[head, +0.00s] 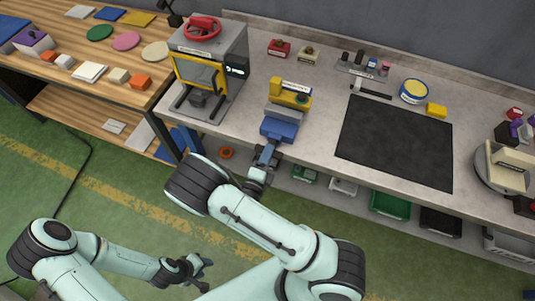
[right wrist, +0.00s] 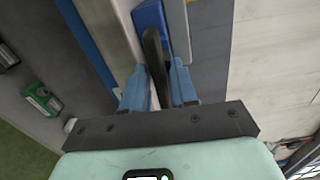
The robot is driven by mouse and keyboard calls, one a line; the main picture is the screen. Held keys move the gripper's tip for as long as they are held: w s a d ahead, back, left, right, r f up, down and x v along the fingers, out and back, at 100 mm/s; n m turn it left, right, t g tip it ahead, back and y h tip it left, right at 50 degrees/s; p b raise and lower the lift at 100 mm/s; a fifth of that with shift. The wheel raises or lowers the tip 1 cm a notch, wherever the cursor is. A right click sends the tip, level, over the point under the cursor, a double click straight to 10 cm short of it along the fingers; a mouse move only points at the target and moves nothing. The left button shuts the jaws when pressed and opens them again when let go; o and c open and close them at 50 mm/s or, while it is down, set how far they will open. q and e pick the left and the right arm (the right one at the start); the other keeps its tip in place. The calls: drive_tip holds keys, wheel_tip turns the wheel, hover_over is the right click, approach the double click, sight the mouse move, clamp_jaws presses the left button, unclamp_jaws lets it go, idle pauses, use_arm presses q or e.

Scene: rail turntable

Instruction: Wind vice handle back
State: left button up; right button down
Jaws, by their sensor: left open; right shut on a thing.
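The blue vice (head: 279,130) stands at the front edge of the grey bench, and its blue body also shows in the right wrist view (right wrist: 150,16). A yellow piece (head: 290,96) sits at its top. My right gripper (head: 268,155) is at the front of the vice. In the right wrist view its blue fingers (right wrist: 158,85) are shut on the dark vice handle (right wrist: 153,50), which stands between them. The head view hides most of the handle behind the gripper. My left gripper (head: 200,272) is open and empty, low over the green floor, away from the bench.
A grey press (head: 212,65) with a red wheel stands left of the vice. A black mat (head: 395,140) lies to the right, with a hammer (head: 370,91) behind it. Green bins (head: 390,203) sit on the shelf under the bench. The floor in front is clear.

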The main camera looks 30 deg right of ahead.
idle(0.4)
drive_tip(key=c, duration=1.1)
unclamp_jaws()
drive_tip(key=shift+a, duration=0.1)
use_arm(q)
drive_tip(key=s+f+b, duration=0.2)
drive_tip(key=s, duration=0.1)
drive_tip(key=shift+f, duration=0.25)
use_arm(e)
drive_tip(key=v, duration=1.3)
drive_tip(key=shift+s, duration=0.15)
